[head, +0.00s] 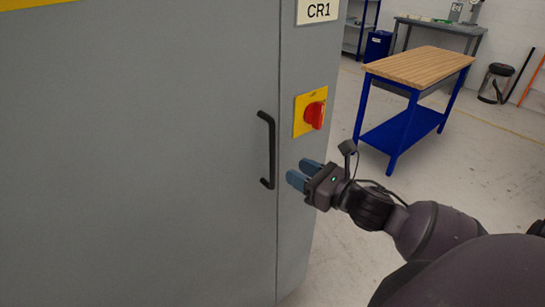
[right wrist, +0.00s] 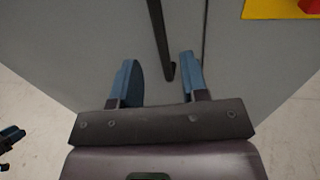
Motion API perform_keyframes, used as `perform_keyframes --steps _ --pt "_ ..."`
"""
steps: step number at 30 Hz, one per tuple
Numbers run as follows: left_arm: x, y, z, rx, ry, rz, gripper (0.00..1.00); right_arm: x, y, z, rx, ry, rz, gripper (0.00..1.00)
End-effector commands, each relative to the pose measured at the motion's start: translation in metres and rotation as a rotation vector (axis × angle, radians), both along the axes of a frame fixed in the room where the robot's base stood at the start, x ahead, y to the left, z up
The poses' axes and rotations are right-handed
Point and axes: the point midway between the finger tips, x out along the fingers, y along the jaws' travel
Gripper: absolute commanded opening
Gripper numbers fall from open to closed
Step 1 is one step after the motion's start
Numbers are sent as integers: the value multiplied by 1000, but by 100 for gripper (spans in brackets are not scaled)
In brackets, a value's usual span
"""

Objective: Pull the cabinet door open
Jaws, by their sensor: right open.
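The grey cabinet door (head: 140,150) is closed and fills the left of the head view. Its black vertical bar handle (head: 271,150) sits near the door's right edge. My right gripper (head: 298,172) is open and empty, just right of the handle's lower part in the head view. In the right wrist view the lower end of the handle (right wrist: 161,40) shows beyond and between the two blue fingers of my right gripper (right wrist: 160,75), closer to the right finger. I see no contact with the handle.
A red rotary switch (head: 315,114) on a yellow plate sits on the cabinet frame, above my right gripper. A blue workbench with a wooden top (head: 420,66) stands behind at the right. The floor between them (head: 335,230) is clear.

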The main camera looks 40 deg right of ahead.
Motion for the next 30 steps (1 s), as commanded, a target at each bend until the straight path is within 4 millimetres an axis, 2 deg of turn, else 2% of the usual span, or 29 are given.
perform_keyframes --steps 9,16,22,30 --pt "-1 0 6 0 1 0 43 42 12 2 3 -2 0 41" --pt "-2 1 8 0 4 2 43 67 19 1 3 0 1 41" --pt "-3 1 8 0 5 2 43 78 22 0 3 1 1 41" --pt "-3 1 8 0 5 2 43 80 23 0 2 2 0 41"
